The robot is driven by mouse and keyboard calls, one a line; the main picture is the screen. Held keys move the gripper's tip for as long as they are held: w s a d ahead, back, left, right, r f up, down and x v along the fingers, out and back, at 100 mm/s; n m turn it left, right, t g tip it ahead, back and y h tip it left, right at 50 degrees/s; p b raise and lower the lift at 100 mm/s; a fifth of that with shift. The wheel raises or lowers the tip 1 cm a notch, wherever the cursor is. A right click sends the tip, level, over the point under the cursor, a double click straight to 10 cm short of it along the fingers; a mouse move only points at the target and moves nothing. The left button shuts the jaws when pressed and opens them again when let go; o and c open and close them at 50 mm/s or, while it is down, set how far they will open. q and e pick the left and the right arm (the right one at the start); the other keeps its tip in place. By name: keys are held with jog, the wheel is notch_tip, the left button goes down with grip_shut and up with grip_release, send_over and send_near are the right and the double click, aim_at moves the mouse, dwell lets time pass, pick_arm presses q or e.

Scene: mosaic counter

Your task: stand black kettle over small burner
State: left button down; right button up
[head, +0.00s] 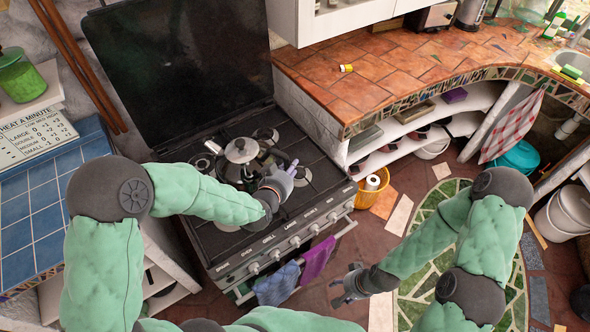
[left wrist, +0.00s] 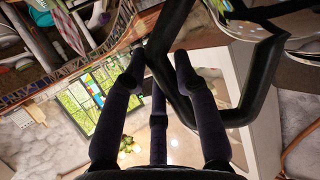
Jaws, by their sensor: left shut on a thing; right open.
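The black kettle (head: 241,150), with a shiny grey lid, is over the middle of the black stove top in the head view. My left gripper (head: 277,181) is at its right side, shut on the kettle's handle. In the left wrist view the black angular handle (left wrist: 260,75) passes by the fingers of this gripper (left wrist: 158,72). I cannot tell whether the kettle touches the grates. Burners show at the back right (head: 266,135), left (head: 202,163) and front right (head: 302,176); which is the small one is unclear. My right gripper (head: 348,287) is open and empty, in front of the stove.
The raised black stove lid (head: 180,65) stands behind the hob. A tiled counter (head: 400,65) is to the right, with a small yellow-ended object (head: 346,68) on it. A blue-tiled surface (head: 40,205) is to the left. Towels (head: 317,260) hang on the oven's front rail.

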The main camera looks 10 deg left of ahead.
pick_arm(q)
jog(key=w+d+r+m+g+h+p, duration=0.1)
jog(key=w+d+r+m+h, duration=0.15)
jog(key=d, duration=0.55)
jog(key=w+d+r+m+g+h+p, duration=0.1)
jog(key=w+d+r+m+g+h, duration=0.15)
jog(key=d, duration=0.55)
jog(key=w+d+r+m+h+p, duration=0.1)
jog(key=w+d+r+m+h, duration=0.2)
jog(key=d, duration=0.5)
jog(key=s+a+f+b, duration=0.1)
jog(key=s+a+f, duration=0.2)
jog(key=a+f, duration=0.3)
jog(key=s+a+f+n+y, duration=0.1)
jog(key=s+a+f, duration=0.3)
jog(key=a+f, duration=0.2)
jog(key=shift+f+b, duration=0.25)
jog(key=shift+b, duration=0.1)
jog(key=c, duration=1)
grip_release()
jog(key=shift+s+f+g, duration=0.15)
jog(key=shift+g, duration=0.1)
jog(key=p+v, duration=0.1)
jog(key=v, duration=1.1)
jog(key=shift+s+p, duration=0.1)
jog(key=shift+p, duration=0.2)
